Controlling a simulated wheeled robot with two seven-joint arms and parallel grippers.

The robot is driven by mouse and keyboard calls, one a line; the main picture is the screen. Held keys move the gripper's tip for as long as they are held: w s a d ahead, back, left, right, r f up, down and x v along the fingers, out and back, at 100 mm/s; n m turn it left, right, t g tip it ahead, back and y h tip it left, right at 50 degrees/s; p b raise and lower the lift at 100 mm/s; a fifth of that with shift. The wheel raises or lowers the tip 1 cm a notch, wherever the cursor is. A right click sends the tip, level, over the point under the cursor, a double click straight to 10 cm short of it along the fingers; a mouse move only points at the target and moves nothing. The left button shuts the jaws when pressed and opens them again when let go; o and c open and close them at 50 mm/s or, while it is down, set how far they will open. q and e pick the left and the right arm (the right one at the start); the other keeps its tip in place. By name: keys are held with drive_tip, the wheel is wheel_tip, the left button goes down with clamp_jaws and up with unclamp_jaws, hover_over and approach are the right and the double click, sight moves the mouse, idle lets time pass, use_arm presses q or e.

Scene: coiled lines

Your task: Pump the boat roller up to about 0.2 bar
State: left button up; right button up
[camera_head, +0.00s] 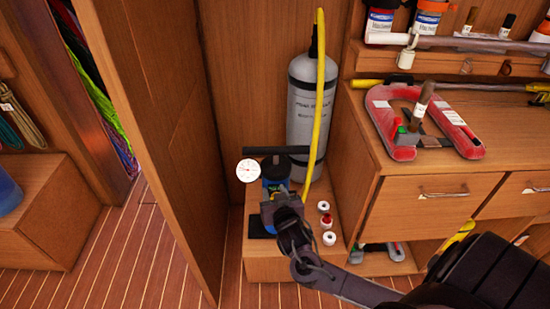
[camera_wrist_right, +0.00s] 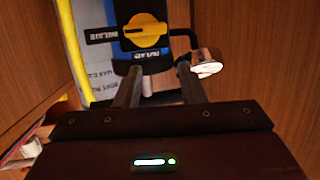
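A blue and black pump (camera_head: 275,172) with a black T-handle (camera_head: 275,150) stands on a low wooden step. In the wrist view its yellow knob (camera_wrist_right: 146,30) sits between upside-down labels, one reading "INFLATE". A round white gauge (camera_head: 249,170) is at its left; it is too small to read. A grey lettered cylinder (camera_head: 305,112), seemingly the boat roller, stands upright behind. A yellow hose (camera_head: 320,85) passes in front of it. My right gripper (camera_wrist_right: 156,82) is open, its fingers apart just short of the knob; it covers the pump's lower front in the head view (camera_head: 279,203). My left gripper is out of view.
Several small white and red caps (camera_head: 329,238) lie right of the pump. A wooden panel (camera_head: 160,110) is close on the left, and a drawer cabinet (camera_head: 425,205) on the right. A red U-shaped object (camera_head: 465,138) lies on top. The floor (camera_head: 110,260) at left is clear.

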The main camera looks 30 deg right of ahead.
sight(276, 160)
drive_tip(key=d+r+t, duration=0.1)
drive_tip(key=w+d+r+t+h, duration=0.1)
drive_tip(key=w+d+r, duration=0.1)
drive_tip(key=shift+d+r+t, duration=0.4)
drive_tip(key=x, duration=0.7)
drive_tip(key=shift+w+d, duration=0.1)
drive_tip(key=shift+w, duration=0.15)
clamp_jaws()
